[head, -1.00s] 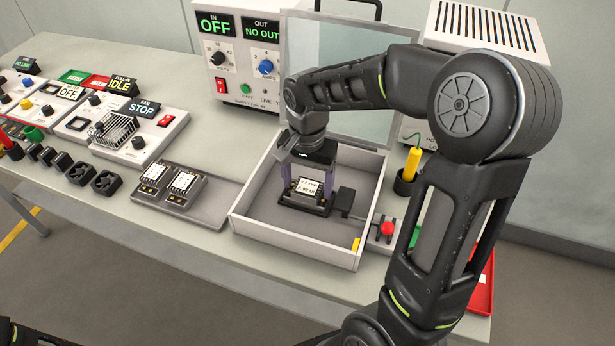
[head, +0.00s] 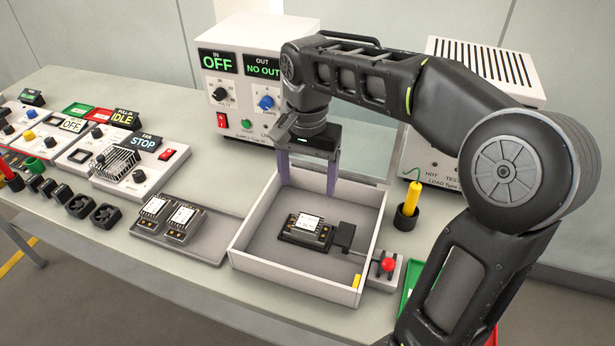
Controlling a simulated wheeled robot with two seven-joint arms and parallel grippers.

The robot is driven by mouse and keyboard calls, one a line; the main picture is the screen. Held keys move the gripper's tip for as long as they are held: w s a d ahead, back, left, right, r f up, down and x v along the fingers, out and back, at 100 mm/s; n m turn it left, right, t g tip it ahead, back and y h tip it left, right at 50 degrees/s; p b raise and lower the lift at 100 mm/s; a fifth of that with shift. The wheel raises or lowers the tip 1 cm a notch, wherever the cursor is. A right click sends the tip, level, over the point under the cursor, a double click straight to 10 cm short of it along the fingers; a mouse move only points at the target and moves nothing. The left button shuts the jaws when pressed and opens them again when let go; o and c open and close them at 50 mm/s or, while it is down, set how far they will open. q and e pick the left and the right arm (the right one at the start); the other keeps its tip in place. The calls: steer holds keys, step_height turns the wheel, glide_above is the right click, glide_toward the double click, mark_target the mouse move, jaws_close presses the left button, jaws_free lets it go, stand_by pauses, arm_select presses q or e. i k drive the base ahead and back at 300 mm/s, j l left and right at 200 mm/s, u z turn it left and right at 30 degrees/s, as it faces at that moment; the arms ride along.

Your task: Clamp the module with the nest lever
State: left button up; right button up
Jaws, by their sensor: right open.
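The module (head: 308,222), with a white label, sits in a black nest (head: 301,240) inside the grey open-topped box (head: 297,288). A black block (head: 343,235) stands at the nest's right side, joined to a rod running right. A lever with a red knob (head: 388,265) stands on a small grey base just outside the box's right wall. My right gripper (head: 308,188) points down above the far part of the box, its two purple fingers apart and empty, clear of the module and of the lever. My left gripper is not in view.
A grey tray (head: 205,245) with two similar modules lies left of the box. A yellow-handled tool (head: 411,198) stands in a black holder to the right. The box's clear raised lid and a power supply (head: 232,110) stand behind.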

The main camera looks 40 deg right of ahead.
mark_target(388, 264)
steer(key=k+j, duration=0.8)
steer(key=j, duration=0.1)
